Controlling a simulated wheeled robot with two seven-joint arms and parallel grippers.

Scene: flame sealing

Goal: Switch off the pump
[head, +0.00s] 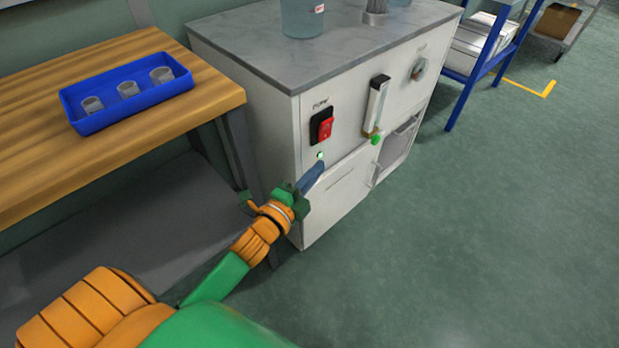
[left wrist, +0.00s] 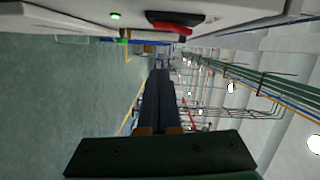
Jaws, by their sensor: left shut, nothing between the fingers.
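The pump's red rocker switch (head: 325,128) sits in a black frame on the front of the white cabinet (head: 340,185), under a small dark label. A small green light (head: 320,155) glows just below the switch. My left gripper (head: 318,166) is shut and empty, its dark fingertips in front of the cabinet, just below the green light. I cannot tell whether it touches the panel. In the left wrist view, the red switch (left wrist: 178,20) and green light (left wrist: 115,16) are at the top edge, with the shut fingers (left wrist: 160,80) pointing away from me. My right gripper is not in view.
A flow gauge (head: 376,103) with a green knob and a round dial (head: 419,68) are right of the switch. Green floor at right is clear.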

